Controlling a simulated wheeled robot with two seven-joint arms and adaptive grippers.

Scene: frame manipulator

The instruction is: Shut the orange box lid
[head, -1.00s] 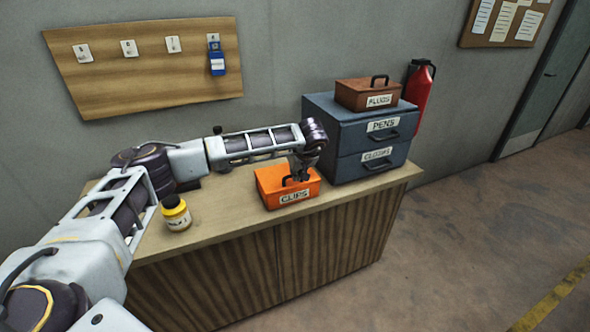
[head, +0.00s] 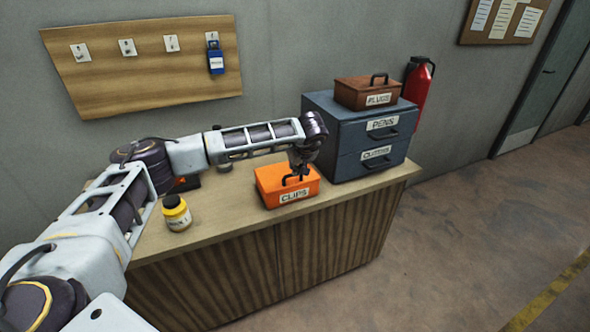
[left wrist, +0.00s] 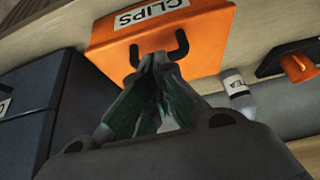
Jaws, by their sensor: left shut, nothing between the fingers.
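The orange box (head: 270,190) labelled CLIPS stands on the wooden counter, left of the blue drawer unit. Its lid looks down flat on the box, with a dark handle on top. My left gripper (head: 300,172) is over the lid at the handle. In the left wrist view, the orange box (left wrist: 207,38) fills the top middle, and the shut fingertips of my left gripper (left wrist: 158,60) are at the handle with nothing between them. Whether they touch the handle or lid I cannot tell. My right gripper is not in view.
A blue drawer unit (head: 340,145) stands close on the right, with a brown box (head: 352,94) on top. A yellow bottle (head: 177,214) is at the left. A dark item with an orange part (left wrist: 298,68) and a white bottle (left wrist: 238,97) show in the left wrist view.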

